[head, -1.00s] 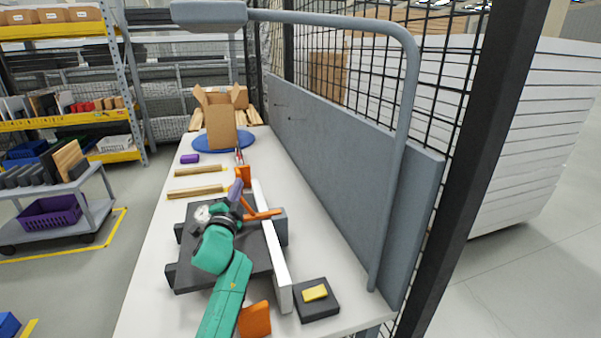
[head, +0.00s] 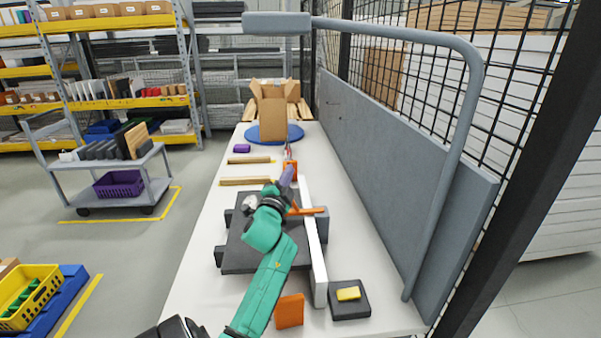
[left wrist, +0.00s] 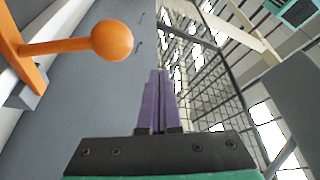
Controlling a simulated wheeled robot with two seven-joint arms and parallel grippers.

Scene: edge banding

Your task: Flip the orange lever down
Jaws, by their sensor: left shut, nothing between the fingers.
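The orange lever (head: 308,210) is at the far right part of the dark fixture (head: 245,250), by the long white strip (head: 316,262). In the left wrist view the lever (left wrist: 58,46) shows at upper left, a bar ending in a round orange ball. My left gripper (head: 287,178) is shut and empty, its purple fingers just above and beyond the lever in the head view. In the left wrist view the closed fingers (left wrist: 158,92) are right of the ball with a visible gap. My left arm hides part of the fixture. My right gripper is not in view.
A grey panel (head: 400,160) and a bent grey pipe (head: 455,150) stand along the table's right side. A black block with a yellow pad (head: 349,293) and an orange piece (head: 289,311) lie near the front. Wooden bars (head: 245,181) and a cardboard box (head: 273,115) are farther back.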

